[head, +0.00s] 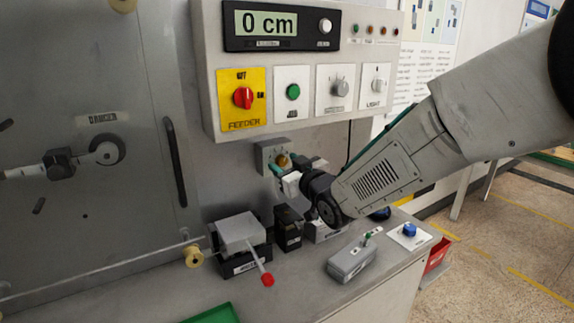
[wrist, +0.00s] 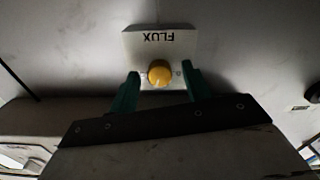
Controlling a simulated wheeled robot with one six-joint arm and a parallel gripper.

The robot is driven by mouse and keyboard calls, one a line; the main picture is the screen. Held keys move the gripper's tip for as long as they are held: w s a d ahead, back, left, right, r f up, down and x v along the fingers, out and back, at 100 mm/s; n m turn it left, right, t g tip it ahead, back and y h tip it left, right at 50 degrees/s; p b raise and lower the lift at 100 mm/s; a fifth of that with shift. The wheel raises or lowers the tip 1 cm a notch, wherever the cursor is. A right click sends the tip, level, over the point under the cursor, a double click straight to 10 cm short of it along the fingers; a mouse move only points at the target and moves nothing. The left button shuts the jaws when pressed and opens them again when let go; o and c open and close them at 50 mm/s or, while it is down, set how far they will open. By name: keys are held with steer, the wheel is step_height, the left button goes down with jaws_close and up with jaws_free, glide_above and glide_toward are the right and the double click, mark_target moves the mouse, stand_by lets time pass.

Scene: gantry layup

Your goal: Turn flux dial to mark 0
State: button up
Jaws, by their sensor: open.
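The flux dial is a round yellow-orange knob (wrist: 160,74) on a pale plate marked FLUX (wrist: 160,42), which appears upside down in the wrist view. In the head view the knob (head: 283,160) sits on a small grey box (head: 266,152) on the wall below the control panel. My gripper (wrist: 158,84) is open, with its green fingers on either side of the knob. I cannot tell whether the fingers touch it. In the head view my gripper (head: 284,172) reaches the dial from the right and partly covers it. The dial's marks cannot be read.
Above is the control panel (head: 262,141) with a red feeder switch (head: 243,97), a green button (head: 293,91) and a display reading 0 cm (head: 265,23). On the bench below stand a grey block with a red-tipped lever (head: 267,280), a grey toggle box (head: 351,262) and a blue knob (head: 409,230).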

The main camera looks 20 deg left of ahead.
steer(key=c, duration=1)
steer(key=n, duration=0.4)
steer(key=shift+n, duration=0.4)
steer(key=n, duration=0.4)
steer(key=shift+n, duration=0.3)
steer(key=n, duration=0.4)
steer(key=shift+n, duration=2.3)
